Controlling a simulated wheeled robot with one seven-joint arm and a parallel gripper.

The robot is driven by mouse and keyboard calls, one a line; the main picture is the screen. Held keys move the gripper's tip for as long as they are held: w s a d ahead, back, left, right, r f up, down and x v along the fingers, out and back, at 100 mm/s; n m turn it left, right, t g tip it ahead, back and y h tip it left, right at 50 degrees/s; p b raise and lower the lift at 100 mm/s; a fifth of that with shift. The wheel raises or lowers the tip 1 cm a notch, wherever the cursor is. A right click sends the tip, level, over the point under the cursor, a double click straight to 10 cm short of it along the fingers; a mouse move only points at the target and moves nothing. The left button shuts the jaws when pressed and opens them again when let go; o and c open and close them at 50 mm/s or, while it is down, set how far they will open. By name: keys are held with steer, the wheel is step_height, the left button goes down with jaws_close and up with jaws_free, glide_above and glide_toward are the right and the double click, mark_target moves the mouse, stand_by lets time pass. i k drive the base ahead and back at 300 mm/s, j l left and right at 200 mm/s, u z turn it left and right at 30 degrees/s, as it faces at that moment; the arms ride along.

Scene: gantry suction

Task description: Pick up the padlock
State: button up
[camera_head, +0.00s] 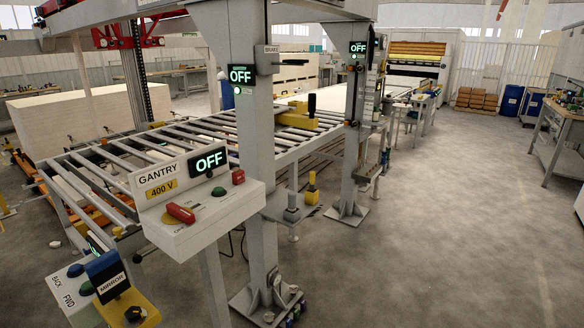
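I cannot make out a padlock for certain in this view. Small dark and coloured items (292,314) sit at the foot of the near grey post, too small to identify. The grey control box (209,232) labelled GANTRY 400 V carries a red handle (181,213), a green button (219,191), a red button (238,177) and a display reading OFF (209,160). My gripper is not in view.
The near grey post (261,190) and a farther post (352,130) stand beside a long roller conveyor (110,172). The concrete floor (440,210) at right is clear.

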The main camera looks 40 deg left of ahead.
mark_target(238, 177)
steer(key=i+j+u, duration=0.15)
steer(key=i+u, duration=0.15)
steer(key=u, duration=0.15)
steer(key=i+u, duration=0.3)
steer(key=u, duration=0.2)
steer(key=i+u, duration=0.3)
steer(key=u, duration=0.15)
steer(key=i+l+u, duration=0.25)
steer(key=u, duration=0.2)
steer(key=i+j+u, duration=0.1)
steer(key=i+u, duration=0.8)
steer(key=u, duration=0.15)
